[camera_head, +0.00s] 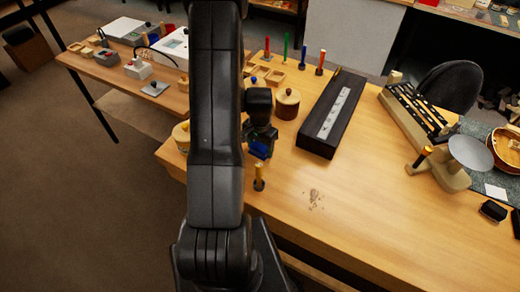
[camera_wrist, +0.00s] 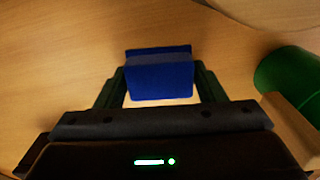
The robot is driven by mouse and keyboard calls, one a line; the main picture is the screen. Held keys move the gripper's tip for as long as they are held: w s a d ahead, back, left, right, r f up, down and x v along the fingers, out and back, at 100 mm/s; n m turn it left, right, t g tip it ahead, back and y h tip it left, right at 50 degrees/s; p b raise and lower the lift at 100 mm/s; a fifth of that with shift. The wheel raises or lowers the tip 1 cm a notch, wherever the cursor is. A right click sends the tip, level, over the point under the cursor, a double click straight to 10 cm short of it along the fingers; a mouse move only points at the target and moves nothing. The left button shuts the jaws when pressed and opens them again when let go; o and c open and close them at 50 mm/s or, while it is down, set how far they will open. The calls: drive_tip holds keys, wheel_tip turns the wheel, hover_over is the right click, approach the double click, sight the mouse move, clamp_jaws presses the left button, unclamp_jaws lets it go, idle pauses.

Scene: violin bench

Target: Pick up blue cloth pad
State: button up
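The blue cloth pad (camera_wrist: 158,76) is a small block between the two dark green fingers of my gripper (camera_wrist: 160,72) in the wrist view. The fingertips meet its left and right sides, with no clear gap there. In the head view my gripper (camera_head: 259,143) hangs near the left front edge of the bench, with the blue pad (camera_head: 259,150) at its tip. My arm hides part of this area. I cannot tell whether the pad touches the bench.
A round wooden pot (camera_head: 287,104) and a long dark case (camera_head: 334,115) stand behind and right. A green cylinder (camera_wrist: 291,75) is close at right in the wrist view. The bench's front middle is mostly clear.

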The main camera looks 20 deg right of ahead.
sight(260, 146)
drive_tip(key=shift+r, duration=0.15)
wheel_tip(260, 146, up, 10)
drive_tip(key=shift+f+b, duration=0.1)
drive_tip(key=shift+b, duration=0.55)
